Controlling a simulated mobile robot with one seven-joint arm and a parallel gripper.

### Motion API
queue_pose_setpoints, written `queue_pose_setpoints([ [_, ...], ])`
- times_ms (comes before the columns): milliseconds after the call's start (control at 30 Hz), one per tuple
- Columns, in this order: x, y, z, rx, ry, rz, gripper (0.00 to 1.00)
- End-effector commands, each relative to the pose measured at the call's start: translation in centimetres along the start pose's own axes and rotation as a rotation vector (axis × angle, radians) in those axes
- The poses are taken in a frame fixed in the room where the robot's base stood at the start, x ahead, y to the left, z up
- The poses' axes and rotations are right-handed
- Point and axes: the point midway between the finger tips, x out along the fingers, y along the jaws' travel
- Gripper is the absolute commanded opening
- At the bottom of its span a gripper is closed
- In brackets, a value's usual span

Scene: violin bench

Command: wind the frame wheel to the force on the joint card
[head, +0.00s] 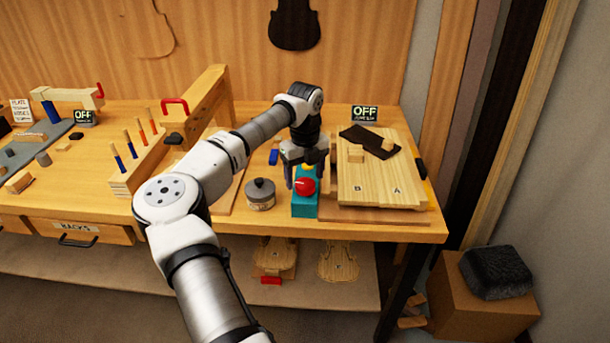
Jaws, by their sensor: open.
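My gripper (305,178) is open and points down over a teal block (304,207) with a round red knob (305,186) on top. The fingers are around or just above the knob; I cannot tell whether they touch it. No wheel is clearly recognisable. A wooden frame (213,92) stands left of my arm, with a red handle (175,102) near it; my arm hides part of that area. A white card (20,110) with small, mostly unreadable print stands at the far left. No force value can be read.
A wooden board marked B and A (385,195) lies right of the gripper, with dark and pale pieces on it. A lidded grey jar (260,193) stands left of the teal block. Upright tools fill a rack (135,160).

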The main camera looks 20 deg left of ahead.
Motion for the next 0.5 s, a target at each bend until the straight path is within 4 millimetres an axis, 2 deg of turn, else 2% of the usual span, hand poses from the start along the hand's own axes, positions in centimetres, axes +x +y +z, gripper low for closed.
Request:
queue_pose_setpoints([
  [200, 1.6, 0.0, 0.0, 0.0, 0.0, 0.0, 0.7],
  [467, 1.8, 0.0, 0.0, 0.001, 0.0, -0.001, 0.7],
  [500, 1.8, 0.0, 0.0, 0.001, 0.0, -0.001, 0.67],
])
